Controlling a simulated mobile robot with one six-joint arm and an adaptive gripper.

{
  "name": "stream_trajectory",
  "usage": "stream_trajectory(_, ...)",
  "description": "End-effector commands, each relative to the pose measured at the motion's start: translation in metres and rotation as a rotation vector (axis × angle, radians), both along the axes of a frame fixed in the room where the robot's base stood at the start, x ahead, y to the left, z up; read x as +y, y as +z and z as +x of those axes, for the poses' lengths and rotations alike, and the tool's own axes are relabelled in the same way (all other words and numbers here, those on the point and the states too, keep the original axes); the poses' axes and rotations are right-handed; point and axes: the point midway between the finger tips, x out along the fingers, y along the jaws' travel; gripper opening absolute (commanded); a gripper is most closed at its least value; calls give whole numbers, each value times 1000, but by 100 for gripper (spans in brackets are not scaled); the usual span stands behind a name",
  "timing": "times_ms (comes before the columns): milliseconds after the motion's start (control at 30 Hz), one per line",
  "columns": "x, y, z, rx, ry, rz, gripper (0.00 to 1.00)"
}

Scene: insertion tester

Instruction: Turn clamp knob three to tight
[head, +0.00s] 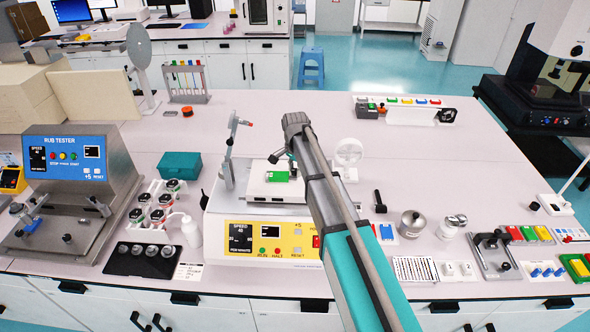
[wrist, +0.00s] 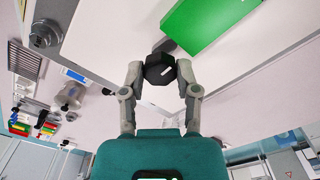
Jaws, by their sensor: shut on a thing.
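A black many-sided knob (wrist: 160,70) with a short white mark sits between the fingers of my gripper (wrist: 161,78) in the wrist view. Both fingertips touch its sides, and the gripper is shut on it. A dark bar lies just behind the knob, beside a bright green pad (wrist: 212,24). In the head view the green pad (head: 278,176) lies on the white plate of the yellow-fronted tester (head: 268,240). A dark knob-like part (head: 277,156) shows at the plate's back left. My arm hides the gripper and part of the plate there. I cannot read any knob number.
An upright grey arm (head: 230,150) stands left of the plate, and a white round-headed stand (head: 348,152) is at its right. The blue Rub Tester (head: 78,185) and a teal box (head: 179,165) are further left. Metal pots (head: 412,223) stand right. The back middle of the bench is clear.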

Motion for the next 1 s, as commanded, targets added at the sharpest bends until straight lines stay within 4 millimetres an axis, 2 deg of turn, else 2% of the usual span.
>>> stream_trajectory(467, 0, 0, 0, 1, -17, 0, 0)
stream_trajectory(500, 0, 0, 0, 1, -17, 0, 49)
stream_trajectory(633, 0, 0, 0, 1, -16, 1, 73)
stream_trajectory(667, 0, 0, 0, 1, -16, 1, 76)
stream_trajectory(1000, 0, 0, 0, 0, -15, 0, 76)
